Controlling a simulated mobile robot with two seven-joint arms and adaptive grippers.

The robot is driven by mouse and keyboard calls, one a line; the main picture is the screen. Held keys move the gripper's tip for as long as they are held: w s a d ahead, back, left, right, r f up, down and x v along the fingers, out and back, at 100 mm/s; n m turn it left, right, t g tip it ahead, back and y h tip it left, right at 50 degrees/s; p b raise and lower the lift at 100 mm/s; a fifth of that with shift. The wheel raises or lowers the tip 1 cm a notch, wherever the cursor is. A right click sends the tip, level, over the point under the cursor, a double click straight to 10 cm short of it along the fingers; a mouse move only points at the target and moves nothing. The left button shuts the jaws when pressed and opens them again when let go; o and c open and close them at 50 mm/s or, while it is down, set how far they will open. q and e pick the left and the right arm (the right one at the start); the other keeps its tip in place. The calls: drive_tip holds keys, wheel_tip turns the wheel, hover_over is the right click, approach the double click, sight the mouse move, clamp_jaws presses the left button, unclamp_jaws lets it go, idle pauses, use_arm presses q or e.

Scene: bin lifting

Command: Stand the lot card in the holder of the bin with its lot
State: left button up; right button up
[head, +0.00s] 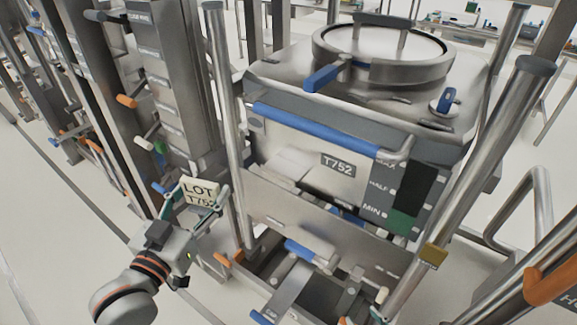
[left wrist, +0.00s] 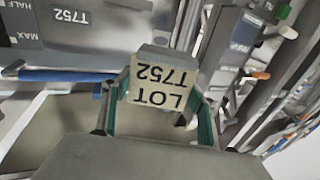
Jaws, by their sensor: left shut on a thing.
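The lot card (head: 200,193) is a small cream plate reading "LOT T752". My left gripper (head: 198,205) is shut on it, to the left of the bin and apart from it. In the left wrist view the card (left wrist: 160,85) shows upside down between the teal fingers (left wrist: 155,115). The steel bin (head: 290,135) has a "T752" label (head: 338,165) on its front, which also shows in the left wrist view (left wrist: 70,16). I cannot make out the card holder clearly.
A blue bar (head: 315,130) runs across the bin front. A steel post (head: 230,120) stands between the card and the bin, and another post (head: 480,170) stands at the right. A labelled column (head: 165,80) rises behind the card. Open floor (head: 60,240) lies to the left.

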use_arm(q)
drive_tip(key=w+d+r+m+g+h, duration=0.2)
drive_tip(key=w+d+m+h, duration=0.1)
drive_tip(key=d+h, duration=0.15)
hover_over(292, 148)
drive_tip(key=v, duration=0.4)
drive_tip(key=f, duration=0.1)
drive_tip(key=f+h, duration=0.1)
drive_tip(key=f, duration=0.1)
drive_tip(key=shift+w+m+g, duration=0.25)
drive_tip(key=shift+m+g, duration=0.05)
drive_tip(key=shift+m, duration=0.1)
drive_tip(key=shift+f, duration=0.6)
drive_tip(key=shift+w+d+f, duration=0.1)
drive_tip(key=shift+w+f, duration=0.05)
drive_tip(key=shift+f, duration=1.6)
drive_tip(key=shift+f, duration=0.1)
drive_tip(key=o, duration=1.1)
drive_tip(key=shift+o, duration=0.2)
